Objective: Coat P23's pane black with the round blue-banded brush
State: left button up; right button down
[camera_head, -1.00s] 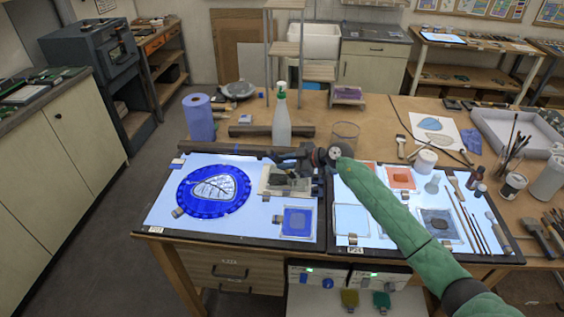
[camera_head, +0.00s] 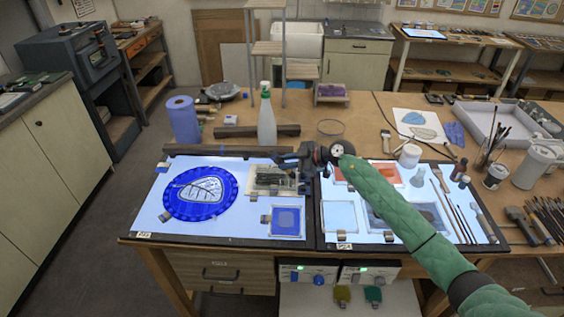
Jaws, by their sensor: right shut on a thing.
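My right gripper (camera_head: 298,160) hangs over the gap between the two lit panels, beside a tile with dark strokes (camera_head: 270,180). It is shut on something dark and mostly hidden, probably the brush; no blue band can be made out. The left panel (camera_head: 160,205) bears a blue round pane with a leaf (camera_head: 200,192) and a small blue square pane (camera_head: 287,221). The right panel (camera_head: 385,238) bears a pale pane (camera_head: 340,216) and a dark-centred pane, partly behind my arm. The panel tags are too small to read surely. My left gripper is out of view.
A spray bottle (camera_head: 266,120) and a blue paper roll (camera_head: 183,120) stand behind the left panel. Brush pots (camera_head: 495,176) and a hammer are at the right.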

jog(key=shift+w+r, duration=0.1)
jog(key=shift+r, duration=0.5)
jog(key=w+b, duration=0.1)
jog(key=w, duration=0.3)
jog(key=shift+w, duration=0.35)
jog(key=shift+p, duration=0.3)
jog(key=shift+f, duration=0.1)
dwell(0.4)
jog(key=shift+f, duration=0.25)
jog(key=shift+f, duration=0.2)
dwell(0.5)
